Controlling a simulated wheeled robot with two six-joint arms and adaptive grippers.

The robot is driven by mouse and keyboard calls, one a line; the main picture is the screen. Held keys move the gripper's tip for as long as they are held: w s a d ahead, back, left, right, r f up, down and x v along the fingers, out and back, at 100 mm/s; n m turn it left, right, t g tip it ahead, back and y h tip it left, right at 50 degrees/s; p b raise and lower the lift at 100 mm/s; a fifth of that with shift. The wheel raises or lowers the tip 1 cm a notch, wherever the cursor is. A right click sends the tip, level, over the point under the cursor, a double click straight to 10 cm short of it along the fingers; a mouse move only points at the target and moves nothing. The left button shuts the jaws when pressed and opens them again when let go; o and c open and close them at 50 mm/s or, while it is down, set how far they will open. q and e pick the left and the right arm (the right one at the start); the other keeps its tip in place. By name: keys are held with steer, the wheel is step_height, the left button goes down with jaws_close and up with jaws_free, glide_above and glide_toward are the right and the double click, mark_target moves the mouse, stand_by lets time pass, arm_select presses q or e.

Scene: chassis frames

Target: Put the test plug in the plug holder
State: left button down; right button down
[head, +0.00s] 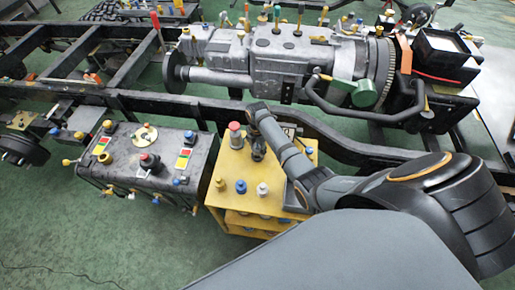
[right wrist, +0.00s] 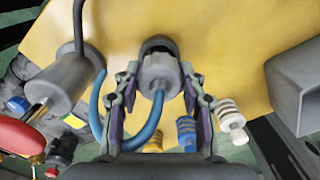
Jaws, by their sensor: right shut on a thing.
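My right gripper (head: 258,148) reaches over the yellow stand in the head view. In the right wrist view its two fingers (right wrist: 158,98) are closed around a grey cylindrical plug (right wrist: 158,74) with a blue cable, which looks like the test plug. The plug's far end meets a dark round part (right wrist: 158,45) above the yellow surface; I cannot tell whether it is inside it or only in front of it. An open grey rectangular tube (right wrist: 298,85) stands at the right. I cannot tell which part is the plug holder. My left gripper is not in view.
The yellow stand (head: 236,168) carries yellow (head: 220,184), blue (head: 241,187) and white (head: 262,189) plugs near its front, and a red-topped cylinder (head: 235,135). A dark box (head: 150,165) stands to the left. The chassis rail (head: 190,112) and gearbox (head: 270,55) lie behind.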

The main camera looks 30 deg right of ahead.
steer(key=c, duration=1)
jaws_free()
steer(key=shift+o, duration=1.1)
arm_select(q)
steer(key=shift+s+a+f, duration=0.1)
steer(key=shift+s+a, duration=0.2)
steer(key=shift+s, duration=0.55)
arm_select(e)
steer(key=shift+w+r, duration=0.1)
steer(key=shift+r, duration=0.45)
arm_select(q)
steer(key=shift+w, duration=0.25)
arm_select(e)
step_height(320, 180, up, 11)
steer(key=shift+r, duration=0.15)
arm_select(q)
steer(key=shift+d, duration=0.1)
